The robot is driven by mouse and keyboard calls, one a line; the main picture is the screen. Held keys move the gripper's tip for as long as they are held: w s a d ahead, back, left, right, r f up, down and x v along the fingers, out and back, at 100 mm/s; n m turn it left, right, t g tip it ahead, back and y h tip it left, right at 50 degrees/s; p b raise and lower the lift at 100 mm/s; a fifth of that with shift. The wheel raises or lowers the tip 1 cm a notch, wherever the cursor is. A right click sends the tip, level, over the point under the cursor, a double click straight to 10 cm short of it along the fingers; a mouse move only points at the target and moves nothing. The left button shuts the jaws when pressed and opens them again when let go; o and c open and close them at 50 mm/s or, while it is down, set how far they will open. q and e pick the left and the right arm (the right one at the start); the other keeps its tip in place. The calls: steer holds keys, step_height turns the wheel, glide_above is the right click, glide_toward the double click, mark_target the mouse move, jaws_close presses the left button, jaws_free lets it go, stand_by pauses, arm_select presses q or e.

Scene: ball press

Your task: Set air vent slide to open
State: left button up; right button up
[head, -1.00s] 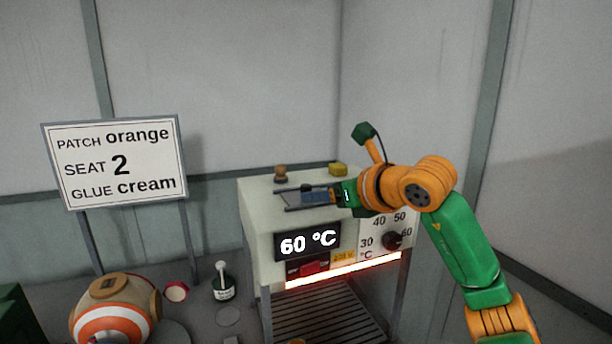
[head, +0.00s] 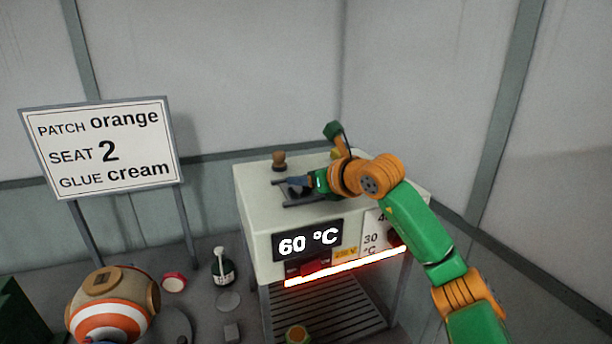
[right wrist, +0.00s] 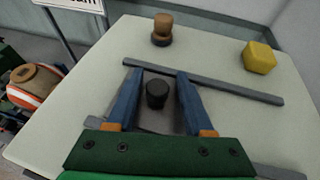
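The press (head: 262,215) has two grey rails (right wrist: 200,80) on its pale top, shown in the right wrist view. Between the rails stands a short black knob (right wrist: 157,93) on a grey plate, which looks like the air vent slide. My right gripper (right wrist: 155,80) is open, its two blue fingers on either side of the knob with gaps on both sides. In the head view my right gripper (head: 294,182) is low over the rails and hides most of the knob. My left gripper is not in view.
A brown knob (head: 279,161) and a yellow block (right wrist: 259,57) are on the press top beyond the rails. The display reads 60 °C above a glowing strip (head: 345,267). A sign (head: 105,150), striped ball (head: 112,305) and dark bottle (head: 223,268) are at left.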

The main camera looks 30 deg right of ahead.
steer(key=shift+s+a+r, duration=0.1)
steer(key=shift+s, duration=0.05)
jaws_close()
steer(key=shift+r, duration=0.1)
stand_by(0.9)
